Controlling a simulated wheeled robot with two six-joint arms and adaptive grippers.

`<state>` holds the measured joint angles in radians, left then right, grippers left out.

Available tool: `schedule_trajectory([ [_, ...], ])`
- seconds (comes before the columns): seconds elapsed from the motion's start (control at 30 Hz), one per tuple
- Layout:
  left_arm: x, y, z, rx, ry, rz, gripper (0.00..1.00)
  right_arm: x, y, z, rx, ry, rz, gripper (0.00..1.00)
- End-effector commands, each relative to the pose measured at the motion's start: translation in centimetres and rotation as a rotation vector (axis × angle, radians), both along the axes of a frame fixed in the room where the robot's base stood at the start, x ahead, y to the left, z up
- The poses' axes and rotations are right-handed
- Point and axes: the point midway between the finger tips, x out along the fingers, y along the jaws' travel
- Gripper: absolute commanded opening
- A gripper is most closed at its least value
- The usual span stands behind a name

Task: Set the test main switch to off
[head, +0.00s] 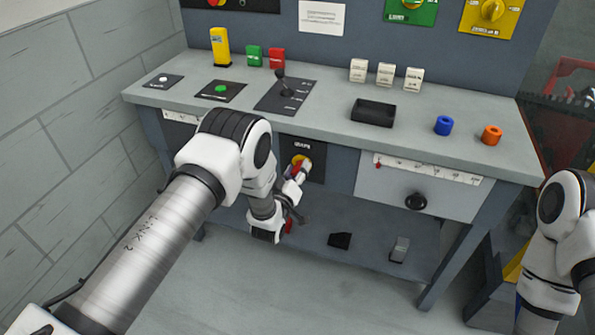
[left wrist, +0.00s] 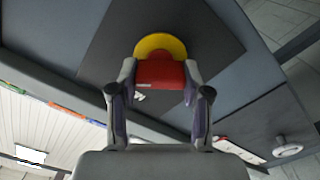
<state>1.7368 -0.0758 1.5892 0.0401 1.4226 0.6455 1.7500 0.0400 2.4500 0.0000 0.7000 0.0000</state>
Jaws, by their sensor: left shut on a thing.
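A rotary switch with a red handle (left wrist: 160,74) on a yellow disc (left wrist: 160,45) sits on a black plate (left wrist: 105,50) on the bench front. In the head view the yellow disc (head: 301,161) and black plate (head: 318,165) show below the bench top, partly covered by my gripper. The plate's lettering is too small to read. My left gripper (head: 297,176) is shut on the red handle, with one finger on each side of it in the left wrist view (left wrist: 160,82). The handle's exact setting is hard to tell. My right gripper is out of view.
A lower shelf (head: 365,225) lies below.

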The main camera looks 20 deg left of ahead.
Motion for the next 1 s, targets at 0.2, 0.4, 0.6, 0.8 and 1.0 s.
schedule_trajectory([
  [0.2,0.08,0.15,0.05,-0.202,0.003,0.002,0.13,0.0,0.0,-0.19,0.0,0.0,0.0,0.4],
  [0.4,0.08,0.21,-0.01,-0.392,0.01,0.002,0.13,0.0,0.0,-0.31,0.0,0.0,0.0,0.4],
  [0.6,0.08,0.27,-0.08,-0.579,0.016,0.003,0.13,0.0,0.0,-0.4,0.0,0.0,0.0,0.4],
  [0.8,0.08,0.31,-0.15,-0.739,0.021,0.003,0.13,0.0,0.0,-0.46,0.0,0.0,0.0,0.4],
  [1.0,0.08,0.33,-0.2,-0.854,0.025,0.003,0.13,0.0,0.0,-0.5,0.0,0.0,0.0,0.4],
])
